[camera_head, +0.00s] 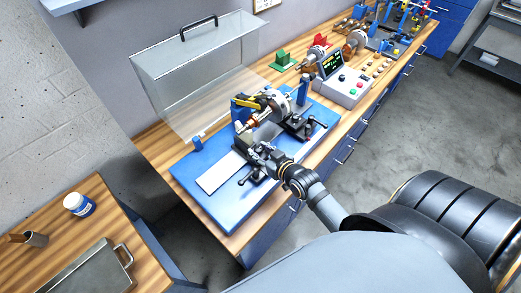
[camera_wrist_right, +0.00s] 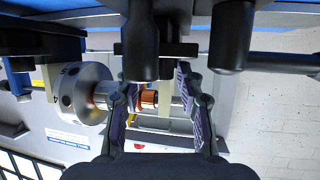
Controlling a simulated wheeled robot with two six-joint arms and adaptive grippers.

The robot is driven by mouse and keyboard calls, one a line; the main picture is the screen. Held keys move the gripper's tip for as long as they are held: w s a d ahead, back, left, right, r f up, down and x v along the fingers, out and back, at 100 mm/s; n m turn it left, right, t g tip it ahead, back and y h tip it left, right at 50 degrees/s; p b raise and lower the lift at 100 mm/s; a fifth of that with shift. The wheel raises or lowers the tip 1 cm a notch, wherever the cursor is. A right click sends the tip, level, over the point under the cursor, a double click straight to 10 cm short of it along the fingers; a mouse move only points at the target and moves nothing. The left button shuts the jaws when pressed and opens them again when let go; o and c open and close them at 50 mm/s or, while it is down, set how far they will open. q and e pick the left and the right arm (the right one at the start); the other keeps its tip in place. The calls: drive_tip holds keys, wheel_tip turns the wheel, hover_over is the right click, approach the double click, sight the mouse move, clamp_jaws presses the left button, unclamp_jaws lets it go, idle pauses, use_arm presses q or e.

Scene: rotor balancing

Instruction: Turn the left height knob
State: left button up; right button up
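The balancing machine stands on a blue base (camera_head: 215,205) on the wooden bench, with a rotor and a silver disc (camera_head: 281,103) between its supports. My right gripper (camera_head: 252,148) reaches in at the near left support. I cannot single out the left height knob there; the gripper partly hides that spot. In the right wrist view, my right gripper's fingers (camera_wrist_right: 160,72) are apart, at either side of a dark post and crossbar (camera_wrist_right: 165,50). I cannot tell whether they touch it. The copper part of the rotor (camera_wrist_right: 149,98) shows behind. My left gripper is not in view.
A black lever handle (camera_head: 243,181) sticks out near the gripper, and another (camera_head: 322,122) is at the right support. A clear cover (camera_head: 190,85) stands behind the machine. A control box (camera_head: 345,88) is to the right. A white plate (camera_head: 220,172) lies on the base.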

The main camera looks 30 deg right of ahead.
drive_tip(key=shift+o, duration=0.5)
drive_tip(key=v, duration=0.7)
drive_tip(key=shift+s, duration=0.2)
drive_tip(key=shift+r, duration=0.1)
